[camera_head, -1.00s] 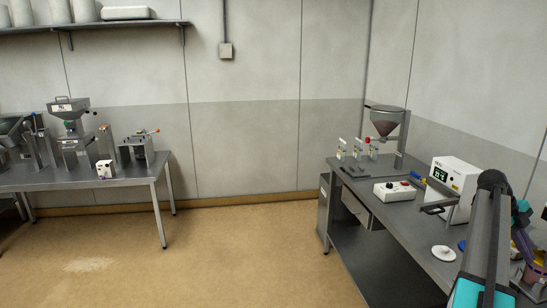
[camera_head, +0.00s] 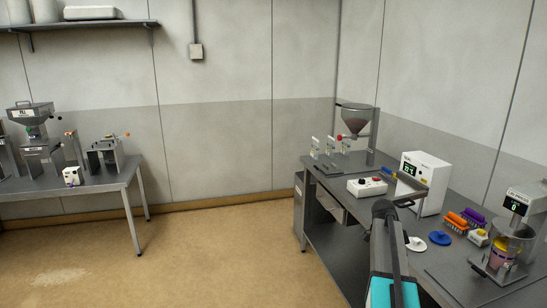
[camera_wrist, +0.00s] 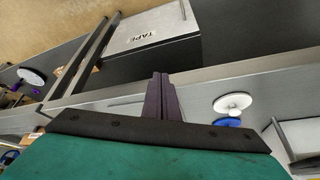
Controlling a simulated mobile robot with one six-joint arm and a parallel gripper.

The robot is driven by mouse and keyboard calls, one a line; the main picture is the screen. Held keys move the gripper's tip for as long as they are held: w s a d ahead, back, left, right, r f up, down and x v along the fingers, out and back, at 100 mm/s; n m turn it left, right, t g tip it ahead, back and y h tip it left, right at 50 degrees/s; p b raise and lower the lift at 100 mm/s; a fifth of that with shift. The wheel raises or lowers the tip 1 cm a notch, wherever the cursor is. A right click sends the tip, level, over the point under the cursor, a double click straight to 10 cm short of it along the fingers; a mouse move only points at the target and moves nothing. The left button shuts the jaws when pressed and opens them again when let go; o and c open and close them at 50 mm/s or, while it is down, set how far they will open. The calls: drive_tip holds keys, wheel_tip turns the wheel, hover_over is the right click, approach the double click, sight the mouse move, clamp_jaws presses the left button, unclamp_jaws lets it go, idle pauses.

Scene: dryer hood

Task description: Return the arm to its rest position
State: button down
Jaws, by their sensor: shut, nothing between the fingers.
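My arm (camera_head: 392,265), dark grey with teal covers, rises from the bottom of the head view in front of the right-hand bench (camera_head: 345,240). Its fingertips cannot be made out there. In the wrist view my gripper (camera_wrist: 159,95) shows as two dark fingers pressed together, with nothing between them. Beyond the fingers are a bench edge and a grey box or drawer front labelled TAPE (camera_wrist: 150,40). The fingers appear apart from both.
The bench holds a white control box (camera_head: 367,187), a display unit (camera_head: 425,181), a white disc (camera_head: 415,244), a blue disc (camera_head: 440,238), coloured racks (camera_head: 465,220) and a funnel stand (camera_head: 355,120). Open floor (camera_head: 220,250) lies left, before another bench (camera_head: 100,190).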

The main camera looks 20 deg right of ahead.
drive_tip(key=w+a+f+n+t+y, duration=0.15)
drive_tip(key=a+f+n, duration=0.5)
drive_tip(key=a, duration=0.65)
drive_tip(key=w+a+f+n+y, duration=0.15)
drive_tip(key=a+f+n, duration=0.5)
drive_tip(key=a, duration=0.65)
drive_tip(key=s+a+f+n+y, duration=0.1)
drive_tip(key=s+a+f+n, duration=0.15)
drive_tip(key=a, duration=0.55)
drive_tip(key=s+a+f+n, duration=0.2)
drive_tip(key=a+f+n, duration=0.2)
drive_tip(key=a, duration=0.3)
drive_tip(key=s+a+f+n+y, duration=0.1)
drive_tip(key=s+a+f+n, duration=0.25)
drive_tip(key=a, duration=0.45)
drive_tip(key=s+f+g+b, duration=0.5)
drive_tip(key=s+f+b, duration=0.5)
drive_tip(key=s+f, duration=1.5)
wheel_tip(320, 180, down, 3)
drive_tip(key=shift+f, duration=0.15)
